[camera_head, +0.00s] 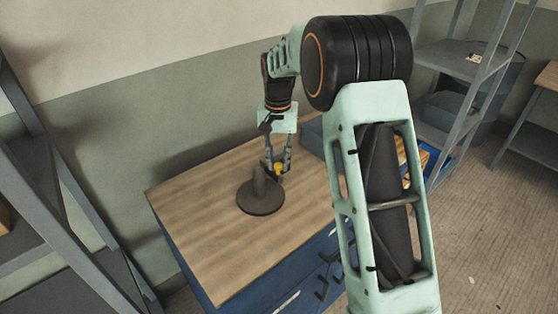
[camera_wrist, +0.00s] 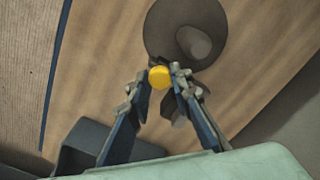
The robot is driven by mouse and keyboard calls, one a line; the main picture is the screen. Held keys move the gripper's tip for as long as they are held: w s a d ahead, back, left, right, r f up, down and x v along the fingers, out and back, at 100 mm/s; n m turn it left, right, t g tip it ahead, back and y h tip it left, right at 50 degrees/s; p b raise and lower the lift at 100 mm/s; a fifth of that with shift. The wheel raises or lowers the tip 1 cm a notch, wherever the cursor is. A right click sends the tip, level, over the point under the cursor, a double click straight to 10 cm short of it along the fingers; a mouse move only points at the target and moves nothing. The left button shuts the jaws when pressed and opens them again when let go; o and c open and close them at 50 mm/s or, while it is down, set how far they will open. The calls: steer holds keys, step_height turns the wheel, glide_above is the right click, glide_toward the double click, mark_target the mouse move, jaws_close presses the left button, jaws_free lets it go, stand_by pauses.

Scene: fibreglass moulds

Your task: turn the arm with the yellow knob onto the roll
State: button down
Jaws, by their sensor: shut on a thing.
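The yellow knob (camera_wrist: 159,77) sits between the fingertips of my gripper (camera_wrist: 166,72), which is shut on it. It also shows as a small yellow spot in the head view (camera_head: 278,168), with my gripper (camera_head: 279,171) coming down on it from above. The knob is beside a dark upright post (camera_head: 259,183) that stands on a round dark base (camera_head: 262,203) on the table. In the wrist view the round base (camera_wrist: 160,28) lies just beyond the fingertips. The arm under the knob is mostly hidden by my fingers. I cannot make out a separate roll.
The wooden tabletop (camera_head: 205,215) is clear to the left and front of the base. A grey bin (camera_head: 313,137) stands at the back right, also in the wrist view (camera_wrist: 80,145). Grey shelves flank the table on the left (camera_head: 60,190) and right (camera_head: 470,90).

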steer(key=shift+a, duration=0.1)
steer(key=c, duration=1.7)
jaws_free()
steer(key=shift+c, duration=0.2)
step_height(320, 180, up, 12)
